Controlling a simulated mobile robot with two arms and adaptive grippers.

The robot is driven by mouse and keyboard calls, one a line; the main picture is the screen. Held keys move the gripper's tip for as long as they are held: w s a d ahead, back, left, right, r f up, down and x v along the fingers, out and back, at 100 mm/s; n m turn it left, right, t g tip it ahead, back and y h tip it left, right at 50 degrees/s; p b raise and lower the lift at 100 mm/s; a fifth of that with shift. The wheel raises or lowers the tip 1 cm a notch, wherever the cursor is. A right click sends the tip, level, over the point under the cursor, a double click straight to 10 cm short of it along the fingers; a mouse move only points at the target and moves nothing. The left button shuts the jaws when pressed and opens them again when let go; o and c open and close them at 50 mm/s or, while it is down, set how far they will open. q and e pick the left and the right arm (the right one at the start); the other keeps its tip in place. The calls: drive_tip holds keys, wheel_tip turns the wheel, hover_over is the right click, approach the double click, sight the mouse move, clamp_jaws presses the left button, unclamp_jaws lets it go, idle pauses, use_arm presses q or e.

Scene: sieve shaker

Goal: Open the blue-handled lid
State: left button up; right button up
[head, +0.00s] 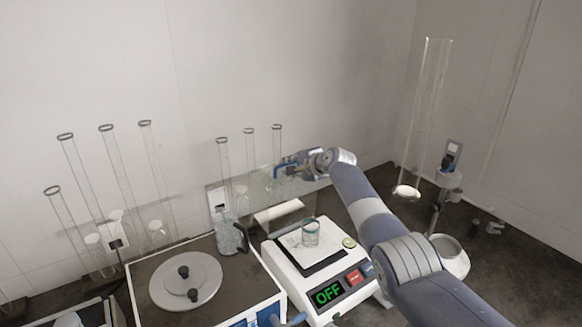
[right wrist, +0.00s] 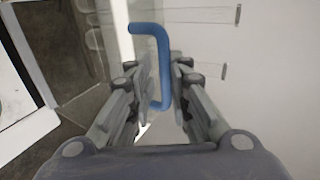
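The blue handle (head: 285,165) of the lid shows in the head view above the back of the white scale. In the right wrist view the blue bent bar (right wrist: 153,28) runs down between my right fingers. The lid's clear panel is hard to make out. My right gripper (head: 291,170) is at the handle. Its fingers (right wrist: 161,85) stand apart on either side of the bar, with a small gap visible on the left. My left gripper is not in view.
The white scale (head: 285,262) with a green "OFF" display bears a small glass beaker (head: 310,233). A box with a round grey lid (head: 205,285) stands left of it. Several tall glass cylinders stand behind. A white pot (head: 452,262) stands to the right.

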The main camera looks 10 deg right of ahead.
drive_tip(key=shift+f, duration=0.1)
drive_tip(key=shift+v, duration=1.25)
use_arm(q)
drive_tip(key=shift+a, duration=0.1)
use_arm(e)
drive_tip(key=v, duration=0.9)
drive_tip(key=shift+s+r, duration=0.2)
drive_tip(key=shift+r, duration=0.05)
